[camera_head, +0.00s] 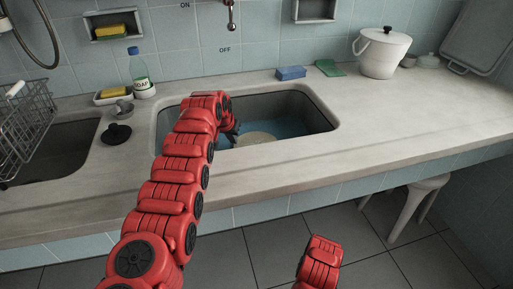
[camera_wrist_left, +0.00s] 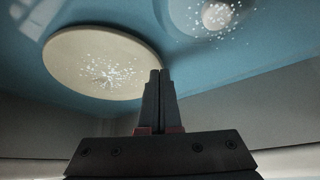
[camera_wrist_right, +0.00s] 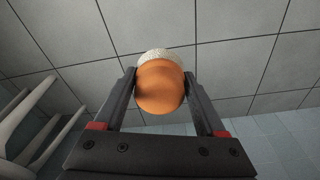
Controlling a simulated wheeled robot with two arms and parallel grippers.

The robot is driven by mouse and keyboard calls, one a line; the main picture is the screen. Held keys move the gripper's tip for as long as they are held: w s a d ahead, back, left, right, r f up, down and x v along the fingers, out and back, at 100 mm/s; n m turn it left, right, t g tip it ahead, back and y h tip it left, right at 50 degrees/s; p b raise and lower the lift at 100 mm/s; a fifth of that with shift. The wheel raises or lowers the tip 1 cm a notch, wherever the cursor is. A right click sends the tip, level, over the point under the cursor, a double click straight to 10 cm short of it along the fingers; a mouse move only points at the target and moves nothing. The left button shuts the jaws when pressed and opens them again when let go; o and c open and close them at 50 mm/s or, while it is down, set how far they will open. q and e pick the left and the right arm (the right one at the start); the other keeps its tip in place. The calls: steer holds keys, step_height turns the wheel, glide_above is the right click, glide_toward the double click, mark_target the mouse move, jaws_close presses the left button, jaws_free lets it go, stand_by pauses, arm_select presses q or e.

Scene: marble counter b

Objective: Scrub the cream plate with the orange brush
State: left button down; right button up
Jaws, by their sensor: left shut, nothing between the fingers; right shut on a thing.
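The cream plate (camera_head: 256,138) lies in the blue bottom of the right-hand sink basin. In the left wrist view the plate (camera_wrist_left: 70,60) shows with a patch of white specks on it. My left gripper (camera_head: 235,128) is inside the basin beside the plate; in its wrist view the fingers (camera_wrist_left: 160,75) are shut and empty, their tips at the plate's right edge. I cannot tell if they touch it. In the right wrist view my right gripper (camera_wrist_right: 160,85) is shut on the orange brush (camera_wrist_right: 160,88), its pale bristles facing away, over the floor. The head view does not show the right fingers.
A soap bottle (camera_head: 140,75), a black stopper (camera_head: 116,134) and a wire rack (camera_head: 22,125) stand left of the basin. A blue sponge (camera_head: 291,72), a green cloth (camera_head: 329,68) and a white pot (camera_head: 381,52) sit behind it. A stool (camera_head: 415,195) stands below; the right counter is clear.

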arm_select(q)
steer(key=shift+f, duration=0.4)
arm_select(e)
steer(key=shift+f, duration=0.1)
arm_select(q)
steer(key=shift+r, duration=0.1)
